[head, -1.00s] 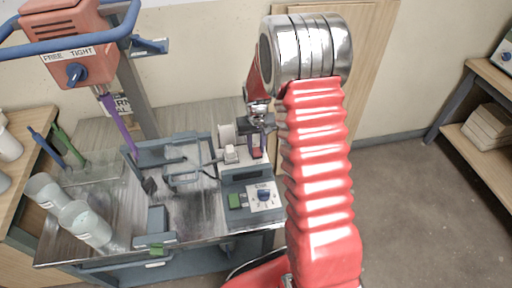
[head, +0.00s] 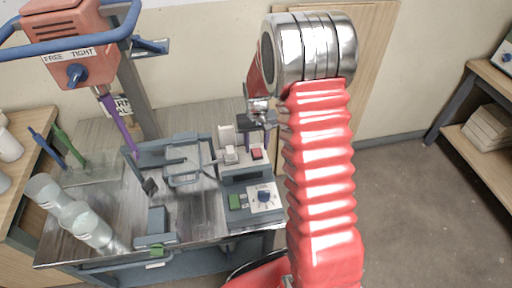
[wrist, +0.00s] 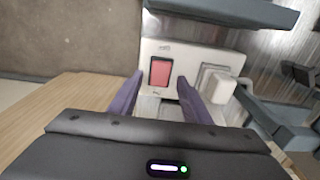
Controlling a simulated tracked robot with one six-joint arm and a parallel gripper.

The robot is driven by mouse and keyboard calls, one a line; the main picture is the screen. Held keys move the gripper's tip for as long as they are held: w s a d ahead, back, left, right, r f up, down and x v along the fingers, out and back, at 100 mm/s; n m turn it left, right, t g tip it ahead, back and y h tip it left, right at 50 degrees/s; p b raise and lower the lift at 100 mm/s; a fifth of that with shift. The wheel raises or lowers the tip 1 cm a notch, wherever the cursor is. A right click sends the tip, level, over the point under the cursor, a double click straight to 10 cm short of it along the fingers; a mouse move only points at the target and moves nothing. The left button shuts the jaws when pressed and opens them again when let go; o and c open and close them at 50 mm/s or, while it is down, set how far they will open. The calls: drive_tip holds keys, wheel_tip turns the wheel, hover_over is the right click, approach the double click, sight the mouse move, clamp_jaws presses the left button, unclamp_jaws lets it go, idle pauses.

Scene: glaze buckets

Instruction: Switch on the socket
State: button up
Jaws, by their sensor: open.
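The socket is a white box with a red rocker switch (head: 257,154) on its top, at the back of the bench unit. The red rocker also shows in the wrist view (wrist: 160,72), with small marks above and below it. A white plug (head: 231,155) sits beside the switch, and it also shows in the wrist view (wrist: 218,86). I cannot tell the rocker's tilt. My gripper (wrist: 160,84) is open and empty, its purple fingers on either side of the rocker in the picture. In the head view it hangs above the socket, partly hidden by my arm.
A control panel with a green button (head: 235,202) and a blue knob (head: 264,196) is in front of the socket. A mixer with a purple shaft (head: 118,125) stands at the back left. The floor at right is clear.

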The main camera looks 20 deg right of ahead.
sight(257, 152)
wheel_tip(257, 152, up, 12)
drive_tip(key=shift+s, duration=0.15)
idle(0.3)
idle(0.4)
